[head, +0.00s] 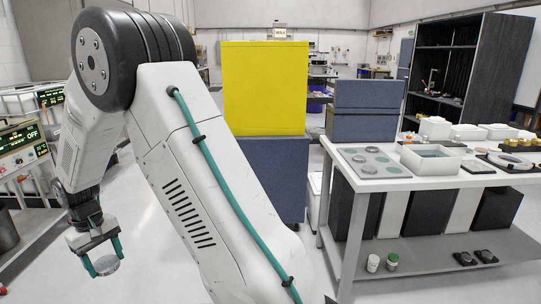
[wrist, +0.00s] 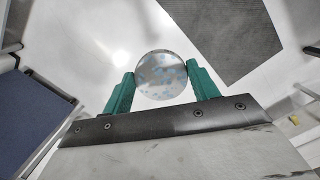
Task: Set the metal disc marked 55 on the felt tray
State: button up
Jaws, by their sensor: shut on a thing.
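My gripper (head: 104,266) hangs at the lower left in the head view, well away from the table. Its two green fingers are shut on a round silvery metal disc (head: 106,265). In the wrist view the disc (wrist: 161,75) sits between the fingertips of my gripper (wrist: 161,82), with bluish blotches on its face. I cannot read any mark on it. A pale flat tray with several greenish round spots (head: 373,162) lies on the left end of the table at right; I cannot tell if it is the felt tray.
The white table (head: 400,182) also holds a white open box (head: 431,158) and several small items at its right end. A yellow panel (head: 264,88) and blue-grey cabinets (head: 365,110) stand behind. A bench with instruments (head: 25,145) is at far left. Floor around my gripper looks clear.

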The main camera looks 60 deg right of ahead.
aim_at(375, 165)
jog(key=z, duration=2.55)
